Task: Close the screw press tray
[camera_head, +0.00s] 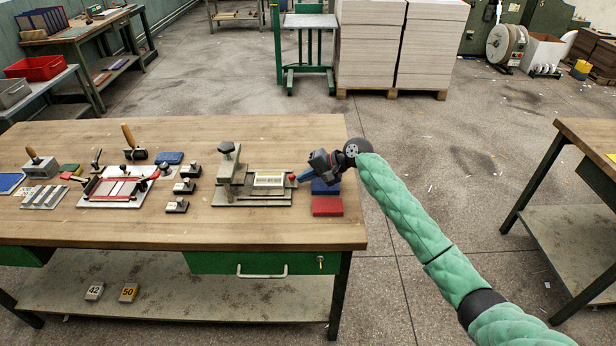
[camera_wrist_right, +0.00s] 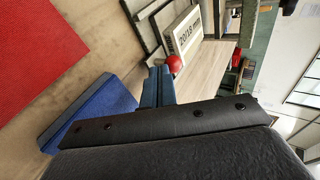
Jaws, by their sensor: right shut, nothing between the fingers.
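The screw press (camera_head: 229,168) stands on the wooden workbench, with a dark knob on top and a grey base. Its tray (camera_head: 268,181) is at its right side, light-coloured, with a red ball knob (camera_head: 292,178) at the right end. In the right wrist view the tray (camera_wrist_right: 187,30) carries a label reading 20/18 mm, and the red ball (camera_wrist_right: 174,64) shows at its near end. My right gripper (camera_head: 299,178) is shut and empty, its blue fingers (camera_wrist_right: 159,84) right at the ball. I cannot tell whether they touch it. My left gripper is not in view.
A blue block (camera_head: 325,187) and a red block (camera_head: 327,207) lie by the bench's right edge, beneath and in front of my right gripper. Small clamps (camera_head: 181,188) and a white fixture (camera_head: 118,187) stand left of the press. The bench front is clear.

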